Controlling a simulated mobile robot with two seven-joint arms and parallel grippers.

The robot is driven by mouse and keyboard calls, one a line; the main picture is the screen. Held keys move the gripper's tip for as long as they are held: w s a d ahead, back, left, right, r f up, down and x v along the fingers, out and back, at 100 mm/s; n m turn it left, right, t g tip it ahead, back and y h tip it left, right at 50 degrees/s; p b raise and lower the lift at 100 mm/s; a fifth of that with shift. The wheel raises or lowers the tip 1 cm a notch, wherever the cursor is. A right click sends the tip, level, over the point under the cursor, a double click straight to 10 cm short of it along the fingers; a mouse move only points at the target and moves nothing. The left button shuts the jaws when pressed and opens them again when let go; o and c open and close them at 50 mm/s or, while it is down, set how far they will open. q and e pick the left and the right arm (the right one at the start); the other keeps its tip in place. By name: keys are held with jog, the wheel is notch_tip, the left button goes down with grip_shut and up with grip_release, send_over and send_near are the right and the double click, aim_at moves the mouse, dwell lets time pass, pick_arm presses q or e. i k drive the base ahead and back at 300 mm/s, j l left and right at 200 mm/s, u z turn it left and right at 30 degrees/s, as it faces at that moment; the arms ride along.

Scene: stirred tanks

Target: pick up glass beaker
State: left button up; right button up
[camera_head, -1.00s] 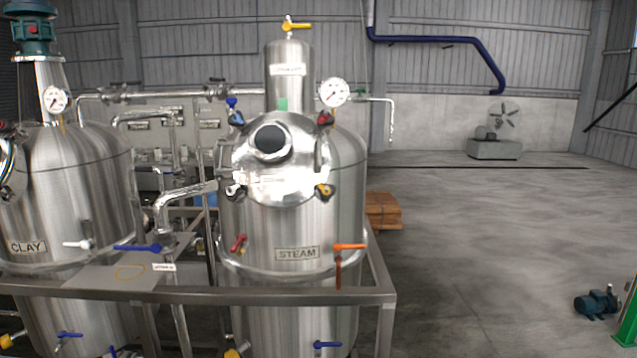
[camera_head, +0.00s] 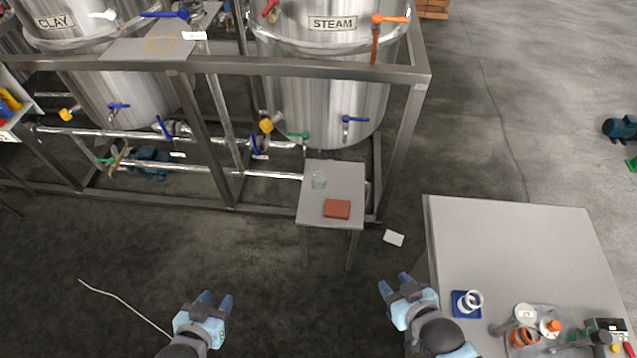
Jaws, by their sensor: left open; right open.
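A small clear glass beaker (camera_head: 319,180) stands upright on a small grey side table (camera_head: 343,176) in front of the steam tank. A reddish-brown block (camera_head: 337,209) lies on the same table, nearer to me and apart from the beaker. My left gripper (camera_head: 215,303) is open and empty at the bottom, left of the small table and well short of it. My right gripper (camera_head: 394,285) is open and empty, right of and nearer than the small table, beside the large table's left edge.
A large grey table (camera_head: 520,245) stands at right, with a blue pad, white rings and a tray of jars at its near end. The metal tank frame (camera_head: 300,68) rises behind the small table. A white card (camera_head: 393,238) and a thin hose (camera_head: 122,303) lie on the floor.

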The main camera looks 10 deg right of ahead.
aim_at(318, 177)
jog(key=i+j+z, duration=0.25)
jog(key=i+j, duration=0.2)
jog(key=j, duration=0.15)
jog(key=i+j+z, duration=0.15)
jog(key=j, duration=0.2)
jog(key=i+j+z, duration=0.1)
jog(key=i+j, duration=0.15)
jog(key=i+j+z, duration=0.15)
jog(key=j, duration=0.3)
jog(key=i+j+z, duration=0.35)
jog(key=i+j, duration=0.15)
jog(key=j, duration=0.35)
